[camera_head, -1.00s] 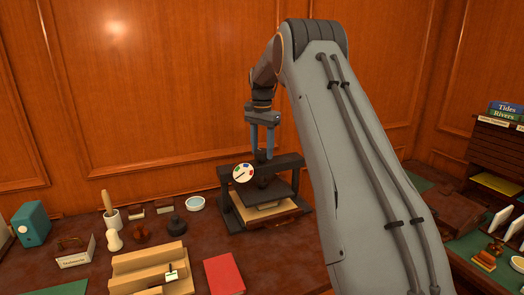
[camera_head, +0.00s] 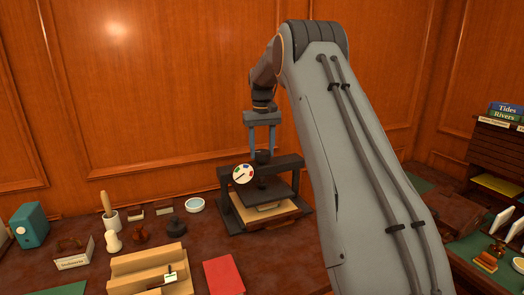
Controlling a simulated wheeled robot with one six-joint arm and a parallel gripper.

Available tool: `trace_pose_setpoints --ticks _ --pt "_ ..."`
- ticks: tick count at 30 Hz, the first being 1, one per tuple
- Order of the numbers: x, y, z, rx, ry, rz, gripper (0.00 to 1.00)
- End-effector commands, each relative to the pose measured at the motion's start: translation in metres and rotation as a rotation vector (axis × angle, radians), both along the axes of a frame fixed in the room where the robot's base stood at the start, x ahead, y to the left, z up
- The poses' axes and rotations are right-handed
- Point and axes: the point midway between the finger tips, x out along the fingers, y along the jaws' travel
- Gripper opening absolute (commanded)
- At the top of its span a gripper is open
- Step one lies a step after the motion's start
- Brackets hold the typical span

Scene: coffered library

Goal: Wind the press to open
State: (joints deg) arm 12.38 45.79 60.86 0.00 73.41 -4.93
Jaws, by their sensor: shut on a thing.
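The press (camera_head: 229,212) is a dark frame standing on the desk at the middle of the view. A dark plate sits above a pale layer and a brown base inside the frame. A round white dial (camera_head: 243,174) with coloured marks and a dark pointer is on the left of its crossbar. My gripper (camera_head: 263,152) points down over the middle of the crossbar and is shut on the top of the press's screw (camera_head: 263,157). The grip itself is small in the view, and the fingers hide part of the screw top.
A red book (camera_head: 224,276) and a wooden tray (camera_head: 130,268) lie in front and left of the press. A round white-rimmed dish (camera_head: 195,205), stamps and a teal box (camera_head: 30,224) stand further left. Shelves (camera_head: 499,150) are at right.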

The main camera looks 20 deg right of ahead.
Motion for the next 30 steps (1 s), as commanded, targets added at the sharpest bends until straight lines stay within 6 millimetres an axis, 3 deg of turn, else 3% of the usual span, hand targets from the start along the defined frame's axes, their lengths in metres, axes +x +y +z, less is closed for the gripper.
trace_pose_setpoints --ticks 30 --pt "0.0013 0.0006 0.0033 -0.004 -0.006 0.965 0.24"
